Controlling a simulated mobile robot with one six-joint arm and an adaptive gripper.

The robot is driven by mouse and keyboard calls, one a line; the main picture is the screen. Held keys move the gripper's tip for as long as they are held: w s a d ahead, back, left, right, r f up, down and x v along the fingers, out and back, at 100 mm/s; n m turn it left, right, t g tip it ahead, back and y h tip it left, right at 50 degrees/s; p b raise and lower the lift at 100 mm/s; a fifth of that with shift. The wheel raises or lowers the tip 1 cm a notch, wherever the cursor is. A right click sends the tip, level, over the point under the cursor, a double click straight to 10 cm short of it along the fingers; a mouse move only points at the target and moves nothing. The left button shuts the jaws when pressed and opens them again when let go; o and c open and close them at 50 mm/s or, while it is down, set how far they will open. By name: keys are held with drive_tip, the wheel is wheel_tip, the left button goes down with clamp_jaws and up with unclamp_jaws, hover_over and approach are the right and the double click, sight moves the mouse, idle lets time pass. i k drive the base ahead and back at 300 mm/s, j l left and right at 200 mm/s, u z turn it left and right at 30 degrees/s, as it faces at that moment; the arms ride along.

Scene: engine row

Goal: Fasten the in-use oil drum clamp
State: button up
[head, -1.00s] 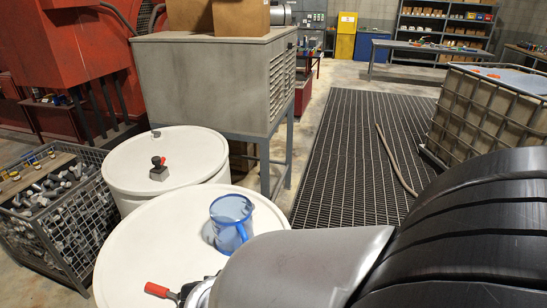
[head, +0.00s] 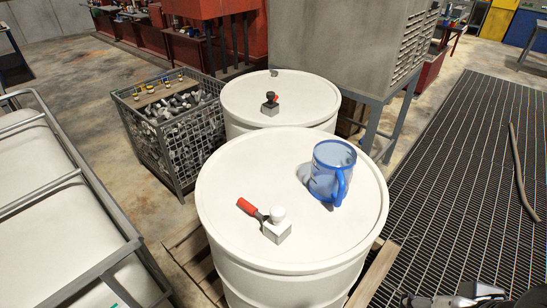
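Two white drums stand one behind the other. On the near drum's lid (head: 300,245) sits a small pale block clamp (head: 277,230) with a white round top. Its red handle (head: 248,207) sticks out to the left, low over the lid. A clear blue jug (head: 331,172) stands on the same lid, to the right. The far drum (head: 305,93) carries a similar block (head: 270,108) with a dark knob and a small red part, upright. Part of what looks like my gripper (head: 466,298) shows at the bottom right edge, apart from the drums; its fingers are mostly cut off.
The near drum stands on a wooden pallet (head: 375,275). A wire basket of metal parts (head: 175,125) is left of the drums, and a caged white tank (head: 60,210) is at the far left. A grey cabinet (head: 345,45) stands behind. Floor grating (head: 460,180) with a hose (head: 522,170) lies right.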

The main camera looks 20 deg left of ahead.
sight(253, 210)
drive_tip(key=k+u, duration=0.1)
drive_tip(key=u, duration=1.2)
drive_tip(key=i+j, duration=0.1)
drive_tip(key=j, duration=0.35)
drive_tip(key=i+j+z, duration=0.1)
drive_tip(key=j, duration=0.35)
